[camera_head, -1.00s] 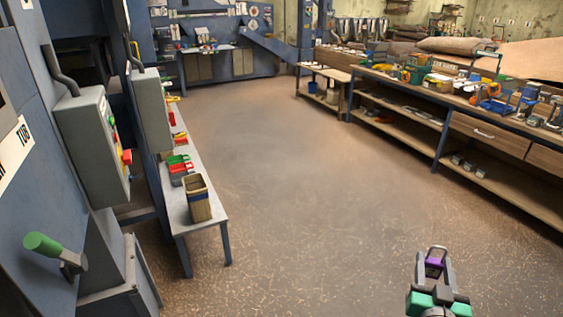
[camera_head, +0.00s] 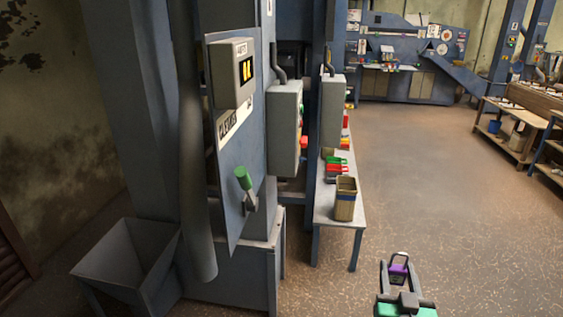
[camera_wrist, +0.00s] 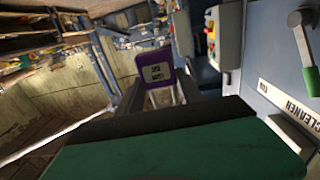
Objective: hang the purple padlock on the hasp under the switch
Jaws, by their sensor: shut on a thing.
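The purple padlock (camera_head: 399,269) is held in my gripper (camera_head: 404,284) at the lower right of the head view, over open floor. I cannot make out a hasp.
A green-handled lever (camera_head: 245,180) sticks out of the machine panel. A hopper (camera_head: 125,262) stands at the lower left. A narrow bench (camera_head: 325,207) carries a bin (camera_head: 345,198) and red and green items. The floor right of it is clear.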

